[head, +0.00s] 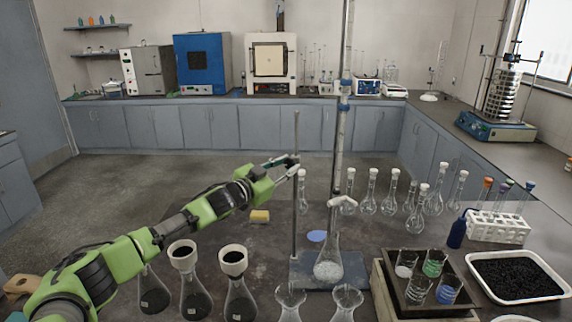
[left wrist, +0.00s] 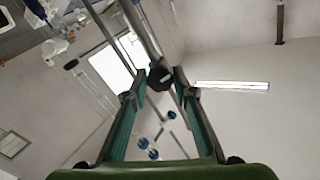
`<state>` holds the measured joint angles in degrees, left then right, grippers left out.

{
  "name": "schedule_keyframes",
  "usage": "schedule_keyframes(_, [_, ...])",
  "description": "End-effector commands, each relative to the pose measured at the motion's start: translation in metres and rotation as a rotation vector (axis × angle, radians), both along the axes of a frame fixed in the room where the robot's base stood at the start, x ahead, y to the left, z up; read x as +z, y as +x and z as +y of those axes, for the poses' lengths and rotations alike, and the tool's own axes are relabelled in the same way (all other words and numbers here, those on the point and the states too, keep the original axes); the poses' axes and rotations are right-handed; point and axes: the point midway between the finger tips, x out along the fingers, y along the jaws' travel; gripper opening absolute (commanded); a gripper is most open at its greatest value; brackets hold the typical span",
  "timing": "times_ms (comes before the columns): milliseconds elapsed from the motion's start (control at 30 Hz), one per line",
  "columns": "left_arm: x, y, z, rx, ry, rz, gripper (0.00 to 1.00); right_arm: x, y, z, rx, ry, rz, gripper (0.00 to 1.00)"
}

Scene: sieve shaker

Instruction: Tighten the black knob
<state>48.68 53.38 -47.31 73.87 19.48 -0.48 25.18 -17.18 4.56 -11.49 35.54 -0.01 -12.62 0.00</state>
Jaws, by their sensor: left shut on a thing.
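The black knob (left wrist: 158,77) shows in the left wrist view between the fingertips of my left gripper (left wrist: 159,87), beside metal rods. In the head view, my left gripper (head: 284,163) reaches in from the left to the upper part of a thin upright metal rod (head: 295,210). Its fingers are shut on the knob, which is small and mostly hidden there. The rod rises from a blue-grey stand base (head: 305,275). My right gripper does not show in either view.
A conical flask (head: 328,255) with pale contents stands on the base beside a tall glass column (head: 342,110). Several stoppered flasks (head: 368,197) stand behind to the right. A yellow sponge (head: 260,216) lies below my left gripper. Funnel-topped flasks (head: 238,298) stand in front.

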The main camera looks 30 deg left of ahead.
Motion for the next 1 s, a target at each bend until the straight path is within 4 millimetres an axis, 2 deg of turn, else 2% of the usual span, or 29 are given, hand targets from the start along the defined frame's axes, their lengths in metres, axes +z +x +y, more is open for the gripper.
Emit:
schedule_keyframes(400, [0.0, 0.0, 0.0, 0.0, 0.391, -0.076, 0.04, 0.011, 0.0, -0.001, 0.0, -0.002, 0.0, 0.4])
schedule_keyframes(1000, [-0.001, 0.0, 0.0, -0.001, 0.932, -0.182, 0.04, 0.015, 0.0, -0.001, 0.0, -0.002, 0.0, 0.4])
